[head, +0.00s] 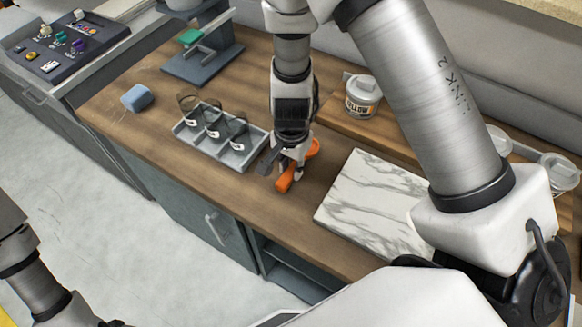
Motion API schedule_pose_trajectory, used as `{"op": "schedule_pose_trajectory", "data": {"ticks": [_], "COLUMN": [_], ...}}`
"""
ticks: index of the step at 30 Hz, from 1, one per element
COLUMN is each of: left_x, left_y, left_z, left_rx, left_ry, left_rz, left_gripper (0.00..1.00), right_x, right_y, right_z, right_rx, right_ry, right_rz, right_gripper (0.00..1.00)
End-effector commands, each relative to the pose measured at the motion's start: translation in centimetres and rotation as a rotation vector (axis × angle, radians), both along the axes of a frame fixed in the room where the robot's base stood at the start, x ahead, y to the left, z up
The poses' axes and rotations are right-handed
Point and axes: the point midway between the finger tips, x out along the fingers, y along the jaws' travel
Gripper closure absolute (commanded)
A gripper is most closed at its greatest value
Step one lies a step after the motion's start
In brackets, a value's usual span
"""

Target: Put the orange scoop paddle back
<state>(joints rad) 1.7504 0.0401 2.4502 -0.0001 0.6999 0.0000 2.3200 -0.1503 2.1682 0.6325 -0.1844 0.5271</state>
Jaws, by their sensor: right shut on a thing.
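The orange scoop paddle (287,179) is at the wooden counter, between the grey tray and the marble slab. My right gripper (290,165) points down from above and is shut on the paddle. Orange shows on both sides of the fingers; they hide its middle. I cannot tell whether the paddle touches the counter. A dark piece sticks out left of the fingers, and I cannot tell whether it is part of my gripper. My left arm enters at the lower left, with its gripper out of view.
A grey compartment tray (205,154) with dark clear cups stands left of my right gripper. A white marble slab (365,205) lies to the right. A labelled jar (362,97) stands behind on a wooden board. A blue block (137,98) sits farther left. Counter left of the tray is mostly clear.

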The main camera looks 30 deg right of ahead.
Motion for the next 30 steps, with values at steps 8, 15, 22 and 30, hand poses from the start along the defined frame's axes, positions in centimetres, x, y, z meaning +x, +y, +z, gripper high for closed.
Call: {"op": "schedule_pose_trajectory", "data": {"ticks": [8, 15, 22, 30], "left_x": [0.0, 0.0, 0.0, 0.0], "left_y": [0.0, 0.0, 0.0, 0.0], "left_z": [0.0, 0.2, 1.1, 1.0], "left_rx": [0.0, 0.0, 0.0, 0.0], "left_ry": [0.0, 0.0, 0.0, 0.0], "left_rz": [0.0, 0.0, 0.0, 0.0], "left_gripper": [0.13, 0.13, 0.13, 0.13], "right_x": [0.0, 0.0, 0.1, 0.1], "right_y": [0.0, 0.0, 0.0, -0.1], "right_z": [0.0, 0.2, 4.0, 10.3], "right_rx": [0.0, 0.0, 0.001, -0.001], "right_ry": [0.0, 0.0, -0.005, -0.005], "right_rz": [0.0, 0.0, 0.001, 0.0], "right_gripper": [0.49, 0.49, 0.49, 0.49]}}
